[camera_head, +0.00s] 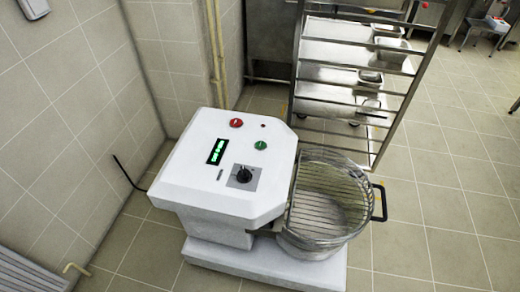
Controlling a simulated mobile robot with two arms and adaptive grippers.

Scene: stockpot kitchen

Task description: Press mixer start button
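A white mixer (190,175) stands on the tiled floor near the wall corner. Its top panel carries a red button (236,123), a green button (260,145), a lit green display (217,151) and a black dial (243,175). A small dark red spot, perhaps a lamp, lies near the two buttons. The mixer's metal bowl (325,228) sits at its right under a wire guard (332,182). No labels on the buttons can be read. Neither of my grippers is in the picture.
A tall metal rack (292,75) with trays stands behind the mixer. Tiled walls (65,120) close off the left. A black handle (379,203) sticks out to the bowl's right. The floor (440,215) at the right is clear.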

